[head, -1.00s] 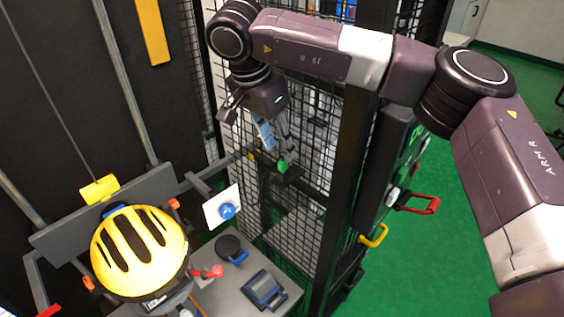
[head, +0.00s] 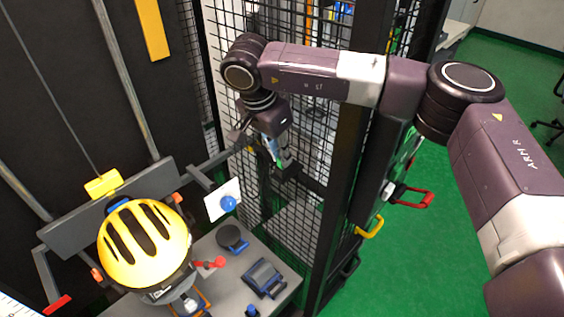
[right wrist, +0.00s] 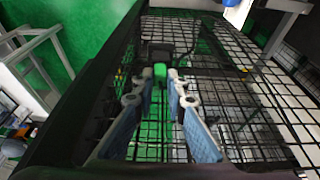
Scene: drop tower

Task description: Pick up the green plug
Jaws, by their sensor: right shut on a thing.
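The green plug (right wrist: 159,71) shows in the right wrist view between the fingertips of my right gripper (right wrist: 166,75). The gripper's fingers, with blue pads, are closed on it. In the head view my right gripper (head: 282,163) points down beside the mesh fence, at a dark bracket. There the plug is almost wholly hidden by the fingers. I cannot tell whether the plug still sits in its holder. My left gripper is not in view.
Black mesh fence (head: 312,125) and a dark post stand close to the right arm. A yellow helmet (head: 143,243) sits at the lower left. A grey table (head: 228,275) holds a blue-grey device (head: 264,277). Red (head: 415,197) and yellow handles (head: 371,228) stick out at right.

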